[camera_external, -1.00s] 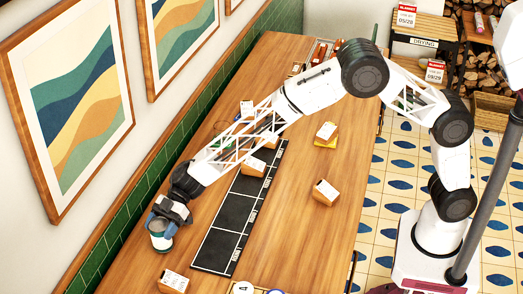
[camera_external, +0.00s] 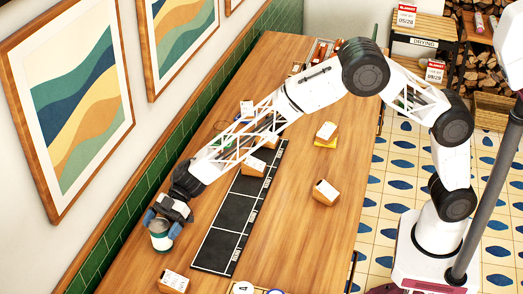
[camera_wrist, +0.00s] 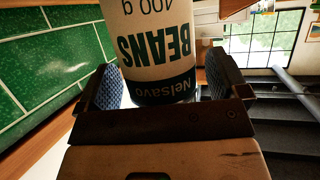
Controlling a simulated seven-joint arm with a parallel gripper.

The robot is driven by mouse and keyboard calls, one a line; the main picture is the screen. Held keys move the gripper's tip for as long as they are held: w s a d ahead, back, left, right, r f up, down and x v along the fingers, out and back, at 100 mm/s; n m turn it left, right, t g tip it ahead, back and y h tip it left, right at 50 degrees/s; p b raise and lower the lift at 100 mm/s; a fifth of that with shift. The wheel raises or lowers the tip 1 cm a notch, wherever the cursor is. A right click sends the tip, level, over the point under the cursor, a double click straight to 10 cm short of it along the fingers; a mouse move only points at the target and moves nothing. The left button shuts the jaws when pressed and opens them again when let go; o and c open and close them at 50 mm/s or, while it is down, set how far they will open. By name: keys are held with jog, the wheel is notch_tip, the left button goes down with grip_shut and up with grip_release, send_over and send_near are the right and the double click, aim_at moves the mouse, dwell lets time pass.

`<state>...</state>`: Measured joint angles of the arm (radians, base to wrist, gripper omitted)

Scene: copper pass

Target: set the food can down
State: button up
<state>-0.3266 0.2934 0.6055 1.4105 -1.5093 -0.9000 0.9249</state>
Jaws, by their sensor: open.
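The food can (camera_external: 161,238), white and teal with a silver top, is at the lower left of the wooden table in the external view. It appears upright, by the table's surface. In the wrist view the can (camera_wrist: 160,50) reads "BEANS" and "400 g", upside down in the picture. My gripper (camera_external: 168,214) is open around the can. In the wrist view its two blue-padded fingers (camera_wrist: 163,82) stand on either side of the can, with a gap visible at the right finger. The can's base is hard to make out.
A black board with marked sections (camera_external: 211,250) lies right of the can. A small box (camera_external: 174,281) sits in front, and other boxes (camera_external: 326,192) stand farther right and back. The green-tiled wall (camera_external: 97,254) runs close on the left. Bare table lies between can and board.

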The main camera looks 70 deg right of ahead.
jog(key=v, duration=1.1)
jog(key=shift+d, duration=0.25)
jog(key=shift+r, duration=0.1)
dwell(0.4)
